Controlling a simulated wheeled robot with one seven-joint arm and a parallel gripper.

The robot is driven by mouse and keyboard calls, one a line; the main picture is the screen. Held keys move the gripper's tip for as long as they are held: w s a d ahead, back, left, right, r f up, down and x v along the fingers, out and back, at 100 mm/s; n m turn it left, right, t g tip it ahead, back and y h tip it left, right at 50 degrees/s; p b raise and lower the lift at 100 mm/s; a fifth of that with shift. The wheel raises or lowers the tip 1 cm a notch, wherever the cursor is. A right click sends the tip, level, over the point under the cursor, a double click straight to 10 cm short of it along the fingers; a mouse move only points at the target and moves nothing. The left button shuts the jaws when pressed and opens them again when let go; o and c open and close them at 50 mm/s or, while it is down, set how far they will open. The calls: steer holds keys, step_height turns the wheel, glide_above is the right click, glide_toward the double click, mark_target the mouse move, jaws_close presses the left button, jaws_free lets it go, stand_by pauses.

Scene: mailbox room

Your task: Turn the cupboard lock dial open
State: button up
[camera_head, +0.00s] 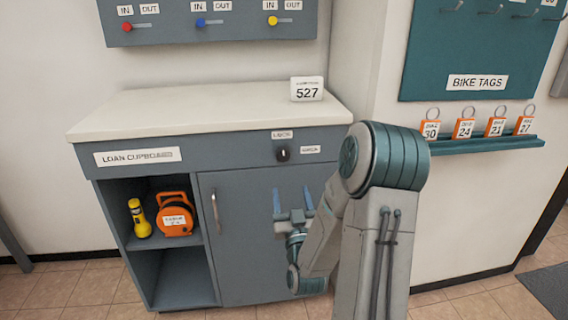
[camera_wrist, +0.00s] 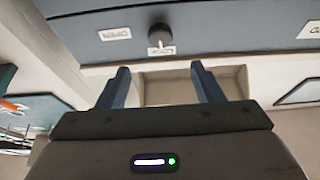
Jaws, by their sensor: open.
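The lock dial (camera_head: 283,154) is a small dark knob with a light mark, on the upper front strip of the grey loan cupboard (camera_head: 240,161). One small label sits above it and one to its right. In the wrist view the dial (camera_wrist: 160,38) shows beyond the fingertips, near the top middle, with labels beside it. My gripper (camera_head: 293,190) is open and empty in front of the cupboard door, below the dial and apart from it. Its two blue fingers point up in the head view and stand wide apart in the wrist view (camera_wrist: 160,76).
The cupboard door (camera_head: 245,235) with its upright handle (camera_head: 215,210) looks shut. A yellow torch (camera_head: 139,218) and an orange reel (camera_head: 175,214) stand on the open shelf. A 527 sign (camera_head: 307,89) stands on the top. Bike tags (camera_head: 464,128) line a ledge at right.

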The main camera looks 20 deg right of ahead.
mark_target(284, 156)
steer(key=x, duration=1.3)
steer(key=shift+s, duration=0.1)
steer(key=c, duration=0.9)
